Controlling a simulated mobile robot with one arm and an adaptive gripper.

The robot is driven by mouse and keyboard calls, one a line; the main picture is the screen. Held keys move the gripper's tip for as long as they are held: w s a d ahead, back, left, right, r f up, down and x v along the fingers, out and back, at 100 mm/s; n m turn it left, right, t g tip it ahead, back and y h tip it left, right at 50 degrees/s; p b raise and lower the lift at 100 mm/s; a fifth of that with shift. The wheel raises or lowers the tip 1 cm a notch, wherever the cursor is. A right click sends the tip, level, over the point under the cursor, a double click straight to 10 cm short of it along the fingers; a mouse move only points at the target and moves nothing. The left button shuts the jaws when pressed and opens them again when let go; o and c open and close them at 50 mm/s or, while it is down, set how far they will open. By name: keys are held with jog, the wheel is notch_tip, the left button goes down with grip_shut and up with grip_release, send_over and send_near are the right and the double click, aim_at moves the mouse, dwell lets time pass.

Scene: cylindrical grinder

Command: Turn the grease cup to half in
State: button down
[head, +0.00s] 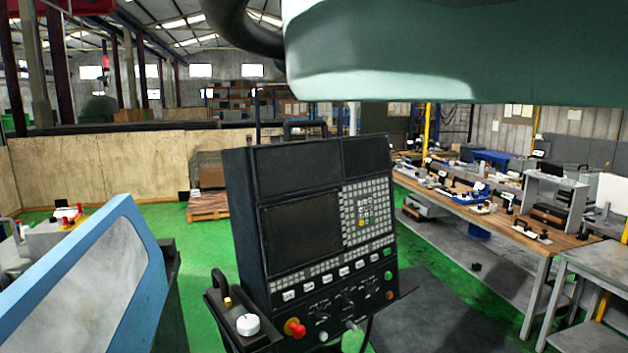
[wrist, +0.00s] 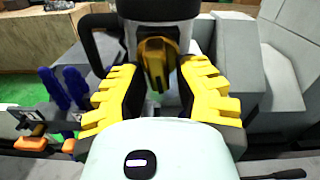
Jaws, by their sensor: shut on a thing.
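In the wrist view a brass-coloured, rounded piece (wrist: 157,62), which I take to be the grease cup, shows between the two yellow ribbed fingers of my gripper (wrist: 158,78). A pale cylinder with a black band stands directly behind and above it. The fingers stand on either side and are shut on the cup. The exact contact faces are hidden, and how far the cup is turned cannot be told. The head view does not show my gripper or the cup clearly.
The head view shows a black control panel (head: 300,235) with a side tray holding a white round item (head: 248,324). A workbench (head: 500,210) with tools stands right. In the wrist view, blue-handled tools (wrist: 62,88) lie left and grey machine blocks (wrist: 232,60) stand close on the right.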

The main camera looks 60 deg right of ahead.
jog(key=shift+s+a+f+m, duration=0.1)
jog(key=shift+s+f+m, duration=0.05)
jog(key=shift+m, duration=0.65)
jog(key=c, duration=0.9)
grip_release()
jog(key=shift+a, duration=0.15)
jog(key=shift+c, duration=0.2)
jog(key=shift+r, duration=0.25)
jog(key=shift+r, duration=4.85)
jog(key=shift+r, duration=0.1)
